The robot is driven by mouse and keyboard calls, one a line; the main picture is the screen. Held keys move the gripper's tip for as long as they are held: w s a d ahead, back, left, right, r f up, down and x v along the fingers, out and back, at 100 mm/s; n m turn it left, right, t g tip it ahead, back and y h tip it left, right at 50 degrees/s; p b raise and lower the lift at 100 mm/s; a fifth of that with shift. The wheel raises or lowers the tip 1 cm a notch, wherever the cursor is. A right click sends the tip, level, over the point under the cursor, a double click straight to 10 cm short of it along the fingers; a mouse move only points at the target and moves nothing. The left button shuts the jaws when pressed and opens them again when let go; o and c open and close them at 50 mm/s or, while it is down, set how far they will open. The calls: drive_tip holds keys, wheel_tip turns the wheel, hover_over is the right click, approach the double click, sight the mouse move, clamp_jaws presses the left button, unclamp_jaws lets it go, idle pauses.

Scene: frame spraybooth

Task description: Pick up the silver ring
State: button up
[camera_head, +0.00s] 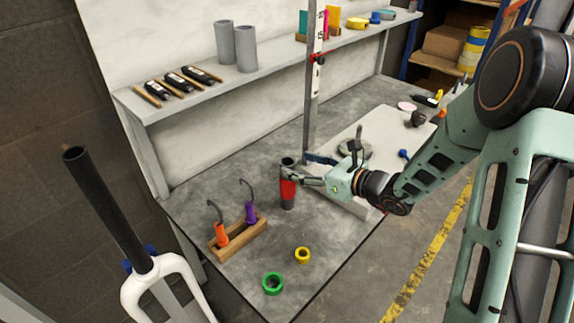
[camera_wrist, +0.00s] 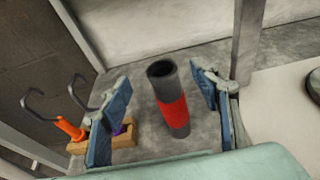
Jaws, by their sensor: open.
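A grey, ring-like round piece (camera_head: 354,149) lies on the pale board behind my wrist in the head view. A dark upright part stands in front of it, and I cannot tell for sure that it is the silver ring. A dark round edge (camera_wrist: 315,86) shows at the right border of the wrist view. My gripper (camera_head: 297,164) is open over the grey bench. A black tube with a red band (camera_head: 287,188) stands at its fingers. In the wrist view the tube (camera_wrist: 172,105) shows between the two spread blue fingers, with gaps on both sides.
A yellow ring (camera_head: 303,255) and a green ring (camera_head: 273,283) lie near the bench's front edge. A wooden rack (camera_head: 238,236) with orange-handled and purple-handled hooks stands left of the tube. An upright post (camera_head: 312,95) rises just behind my gripper. A shelf (camera_head: 270,68) runs along the back.

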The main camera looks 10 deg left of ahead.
sight(283, 160)
drive_tip(key=x, duration=0.1)
drive_tip(key=b+x, duration=0.1)
drive_tip(key=x, duration=0.2)
drive_tip(key=shift+w+a+f, duration=0.15)
drive_tip(key=shift+f, duration=0.2)
drive_tip(key=shift+w+a+b, duration=0.3)
drive_tip(key=shift+a, duration=0.1)
drive_tip(key=c, duration=1.1)
drive_tip(key=shift+r, duration=0.1)
drive_tip(key=shift+c, duration=0.2)
